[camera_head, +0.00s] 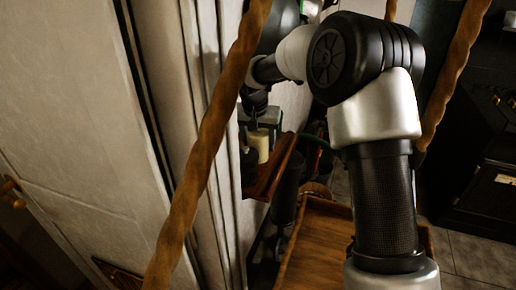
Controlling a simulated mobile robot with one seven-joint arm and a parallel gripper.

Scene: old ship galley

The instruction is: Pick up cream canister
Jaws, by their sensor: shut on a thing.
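The cream canister (259,147) is a small, pale cylinder at the wooden wall shelf, left of centre. My gripper (256,122) reaches down from above and is shut on the upper part of the canister. The fingertips are small and dark, and partly lost in shadow. The canister looks upright. I cannot tell whether its base touches the shelf (272,178) or is just clear of it.
A dark grey container (270,117) stands right behind the canister. A twisted rope (205,150) crosses in front on the left, and another rope (455,70) hangs at right. A wooden surface (318,250) lies below. A dark cabinet (490,150) stands at right.

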